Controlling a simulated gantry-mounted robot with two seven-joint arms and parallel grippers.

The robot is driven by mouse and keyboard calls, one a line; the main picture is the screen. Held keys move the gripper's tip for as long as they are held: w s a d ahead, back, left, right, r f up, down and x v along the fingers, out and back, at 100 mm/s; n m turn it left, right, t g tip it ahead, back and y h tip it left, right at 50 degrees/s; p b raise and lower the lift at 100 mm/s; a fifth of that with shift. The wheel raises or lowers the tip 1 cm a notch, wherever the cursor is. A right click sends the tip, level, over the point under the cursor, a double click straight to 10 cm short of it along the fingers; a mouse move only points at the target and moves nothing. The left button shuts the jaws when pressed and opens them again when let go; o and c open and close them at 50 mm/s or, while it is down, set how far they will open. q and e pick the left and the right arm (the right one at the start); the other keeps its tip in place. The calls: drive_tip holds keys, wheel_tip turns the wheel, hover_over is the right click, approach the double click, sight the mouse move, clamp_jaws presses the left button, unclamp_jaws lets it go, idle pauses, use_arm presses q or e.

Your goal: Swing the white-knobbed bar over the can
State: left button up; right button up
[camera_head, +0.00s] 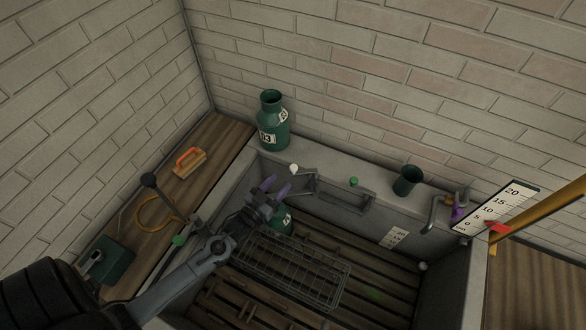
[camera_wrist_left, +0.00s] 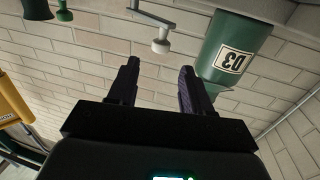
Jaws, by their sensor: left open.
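The white knob (camera_head: 294,168) sits at the end of a grey bar (camera_head: 303,188) on the trough's back wall. In the left wrist view the white knob (camera_wrist_left: 161,46) hangs just beyond and between my fingertips, not touched, with its bar (camera_wrist_left: 152,17) behind it. My left gripper (camera_head: 274,186) is open and empty, left of the knob in the head view. A green can (camera_head: 285,221) stands in the trough, partly hidden behind my gripper. Another green can marked 03 (camera_head: 272,122) stands on the back ledge; it also shows in the left wrist view (camera_wrist_left: 236,48). My right gripper is not in view.
A wire rack (camera_head: 292,268) lies over the slatted trough floor. A dark green cup (camera_head: 407,181) and a tap (camera_head: 457,203) are at the right back. An orange-handled brush (camera_head: 189,162) lies on the left wooden shelf.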

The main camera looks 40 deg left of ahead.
sight(292, 169)
use_arm(q)
drive_tip(key=w, duration=0.9)
drive_tip(key=shift+a+r, duration=0.1)
drive_tip(key=shift+a, duration=0.25)
drive_tip(key=shift+s, duration=0.1)
clamp_jaws()
